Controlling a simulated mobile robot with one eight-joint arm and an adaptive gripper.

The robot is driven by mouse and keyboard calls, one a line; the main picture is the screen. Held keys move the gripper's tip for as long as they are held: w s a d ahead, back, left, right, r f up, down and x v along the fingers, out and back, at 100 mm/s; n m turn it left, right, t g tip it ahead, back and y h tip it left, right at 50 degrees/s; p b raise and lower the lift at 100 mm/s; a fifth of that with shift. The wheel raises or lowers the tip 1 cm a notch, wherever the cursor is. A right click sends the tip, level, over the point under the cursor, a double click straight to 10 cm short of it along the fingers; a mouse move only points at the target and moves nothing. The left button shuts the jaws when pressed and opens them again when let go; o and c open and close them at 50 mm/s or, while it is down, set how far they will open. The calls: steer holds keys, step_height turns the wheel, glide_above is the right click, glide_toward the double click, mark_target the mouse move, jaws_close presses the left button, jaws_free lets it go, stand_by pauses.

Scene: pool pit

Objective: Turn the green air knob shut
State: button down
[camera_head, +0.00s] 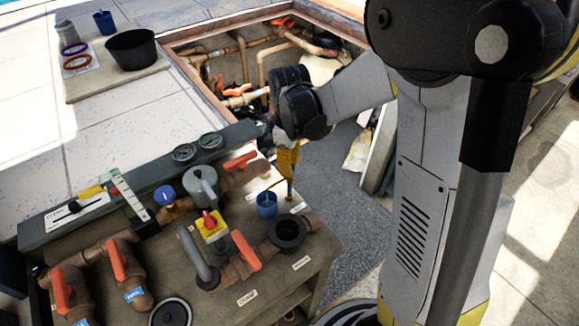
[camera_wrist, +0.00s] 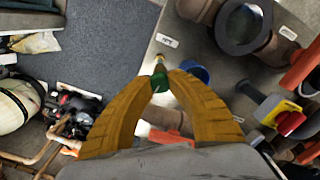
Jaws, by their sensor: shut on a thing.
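The green air knob (camera_wrist: 159,82) sits on top of a thin brass stem (camera_wrist: 159,62) that rises from the bench. My gripper (camera_wrist: 161,80) points down at it, with its two yellow fingers closed around the knob from both sides. In the head view my gripper (camera_head: 288,168) is over the right rear part of the bench, above the brass stem (camera_head: 290,190). The knob is hidden there by the fingers. I cannot tell how far the knob is turned.
A blue cup (camera_head: 267,205) stands close to the stem. A red knob on a yellow plate (camera_head: 212,228), orange-handled valves (camera_head: 246,251) and a dark open pipe fitting (camera_head: 287,233) crowd the bench (camera_head: 225,285). Behind is an open pit with pipes (camera_head: 262,68).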

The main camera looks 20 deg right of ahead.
steer(key=m, duration=0.4)
steer(key=shift+m+b, duration=0.35)
steer(key=shift+m, duration=0.05)
steer(key=m, duration=0.3)
steer(key=shift+m, duration=0.3)
steer(key=m, duration=0.3)
steer(key=shift+m+b, duration=0.3)
steer(key=shift+b, duration=0.1)
steer(key=shift+m, duration=1.8)
steer(key=c, duration=1.2)
jaws_free()
steer(key=shift+o, duration=0.2)
steer(key=shift+r, duration=0.1)
